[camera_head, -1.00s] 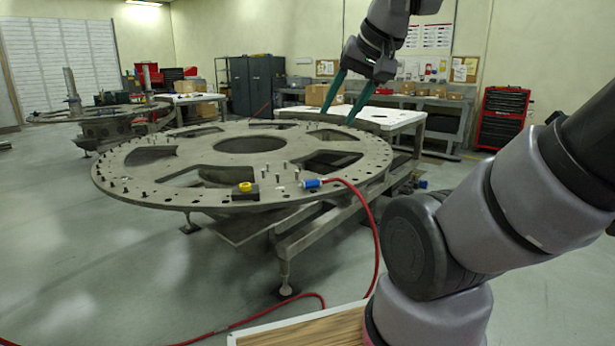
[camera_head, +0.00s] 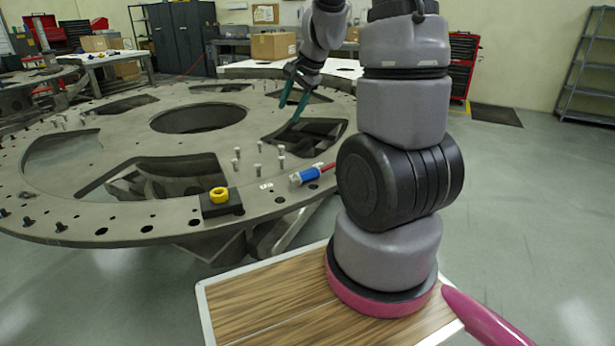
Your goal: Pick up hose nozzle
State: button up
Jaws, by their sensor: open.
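The hose nozzle (camera_head: 306,176) is a blue cylinder with a pale metal tip at its left end. It lies on the near right rim of the round grey turret plate (camera_head: 130,213). A red hose (camera_head: 328,167) leaves its right end and passes behind my arm. My gripper (camera_head: 288,113) has teal fingers, spread apart and empty. It hangs above the plate, beyond the nozzle and apart from it.
Several upright bolts (camera_head: 258,169) stand just left of the nozzle. A yellow ring on a black block (camera_head: 220,197) sits farther left on the rim. The plate has large cut-outs. A cardboard box (camera_head: 272,46) stands on a table behind.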

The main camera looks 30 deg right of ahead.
jog(key=w+d+f+m+g+h, duration=0.1)
jog(key=d+f+m, duration=0.1)
jog(key=d+f, duration=0.35)
jog(key=w+d+f+m+g+h, duration=0.1)
jog(key=d+f+m, duration=0.15)
jog(key=f, duration=0.65)
send_over(308, 172)
jog(key=s, duration=0.2)
jog(key=shift+n, duration=0.25)
jog(key=f, duration=0.4)
jog(key=shift+w+d+f, duration=0.2)
jog(key=shift+d+f, duration=0.15)
jog(key=shift+f, duration=0.05)
jog(key=shift+x, duration=3.05)
jog(key=shift+a, duration=0.15)
grip_shut()
